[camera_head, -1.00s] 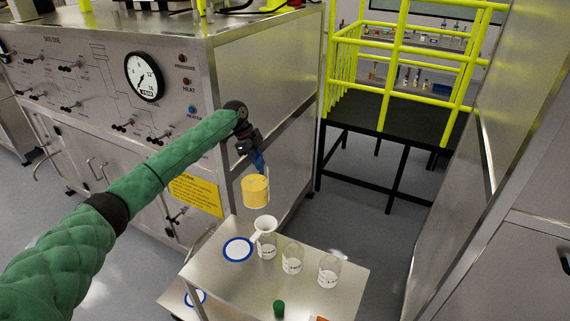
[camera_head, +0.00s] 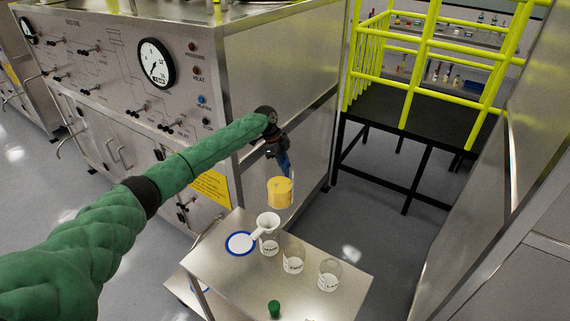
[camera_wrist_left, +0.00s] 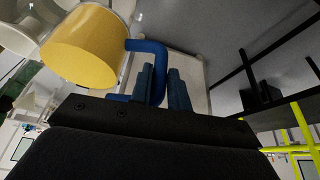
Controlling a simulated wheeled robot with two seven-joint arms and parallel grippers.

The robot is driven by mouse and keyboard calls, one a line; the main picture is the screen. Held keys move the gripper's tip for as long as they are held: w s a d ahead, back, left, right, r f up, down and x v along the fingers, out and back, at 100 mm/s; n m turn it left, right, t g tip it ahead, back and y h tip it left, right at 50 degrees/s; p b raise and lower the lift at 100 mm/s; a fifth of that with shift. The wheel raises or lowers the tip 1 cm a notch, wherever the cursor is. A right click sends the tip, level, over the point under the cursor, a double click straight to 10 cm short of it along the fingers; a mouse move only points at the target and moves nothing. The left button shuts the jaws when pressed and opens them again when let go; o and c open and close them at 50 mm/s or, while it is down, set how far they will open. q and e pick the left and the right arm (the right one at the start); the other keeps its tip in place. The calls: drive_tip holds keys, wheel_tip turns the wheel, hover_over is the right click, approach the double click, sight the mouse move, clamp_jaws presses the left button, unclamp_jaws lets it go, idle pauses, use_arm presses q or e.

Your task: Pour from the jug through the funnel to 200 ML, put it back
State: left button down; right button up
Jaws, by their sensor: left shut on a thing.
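My left gripper (camera_head: 284,165) is shut on the blue handle (camera_wrist_left: 150,47) of a clear jug of yellow liquid (camera_head: 280,193). The jug hangs in the air, above and slightly right of the funnel in the head view, and looks close to upright. It also fills the upper left of the left wrist view (camera_wrist_left: 85,47). The white funnel (camera_head: 268,221) sits in the mouth of the leftmost beaker (camera_head: 270,246) on the steel cart (camera_head: 232,273). No stream of liquid shows. The beaker's marks are too small to read. My right gripper is out of view.
Two more beakers, the middle one (camera_head: 293,262) and the right one (camera_head: 329,275), stand on the cart. A blue-ringed white disc (camera_head: 240,243) lies left of the funnel, and a green object (camera_head: 274,308) is near the front. A steel cabinet (camera_head: 270,90) rises behind the cart.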

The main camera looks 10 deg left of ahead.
use_arm(q)
drive_tip(key=s+r+m+t, duration=0.1)
drive_tip(key=s+r+t, duration=0.2)
drive_tip(key=r+t, duration=0.1)
drive_tip(key=shift+s+a+r+p, duration=0.2)
drive_tip(key=shift+s+r+p, duration=0.05)
drive_tip(key=shift+r+p, duration=0.2)
idle(0.4)
drive_tip(key=shift+f, duration=0.1)
drive_tip(key=shift+s, duration=0.1)
drive_tip(key=shift+s+r, duration=0.15)
drive_tip(key=shift+r, duration=0.1)
drive_tip(key=shift+s+r+t, duration=0.2)
drive_tip(key=shift+s+t, duration=0.1)
drive_tip(key=shift+t, duration=0.2)
